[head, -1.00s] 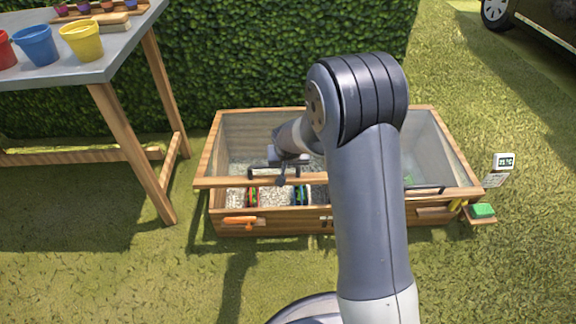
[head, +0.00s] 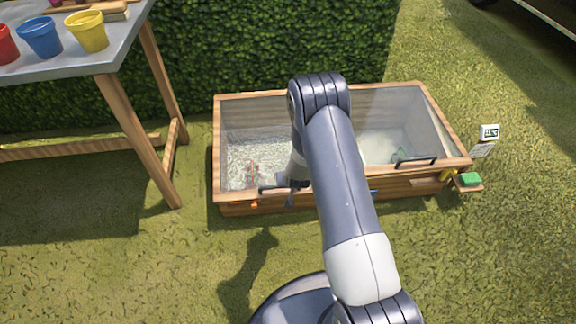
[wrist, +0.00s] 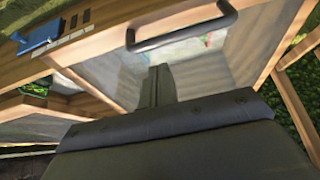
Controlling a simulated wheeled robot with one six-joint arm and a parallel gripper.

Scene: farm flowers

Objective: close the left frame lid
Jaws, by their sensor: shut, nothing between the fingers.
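The cold frame (head: 335,199) is a low wooden box on the grass. Its left lid (head: 216,150), a wooden-edged clear pane, lies down on or very close to the box rim; I cannot tell whether a small gap is left. The left lid's dark handle (head: 272,189) is at its front edge. My gripper (head: 296,182) is at that front edge, right beside the handle and partly hidden by my arm. In the wrist view my gripper (wrist: 158,82) is shut and empty over the clear pane, with a dark handle (wrist: 180,32) just beyond it.
The right lid (head: 443,120) with its handle (head: 415,161) is down. A green block (head: 470,179) and a small display (head: 490,131) are at the right end. A table (head: 75,70) with buckets stands left, a hedge (head: 270,45) behind. Grass in front is clear.

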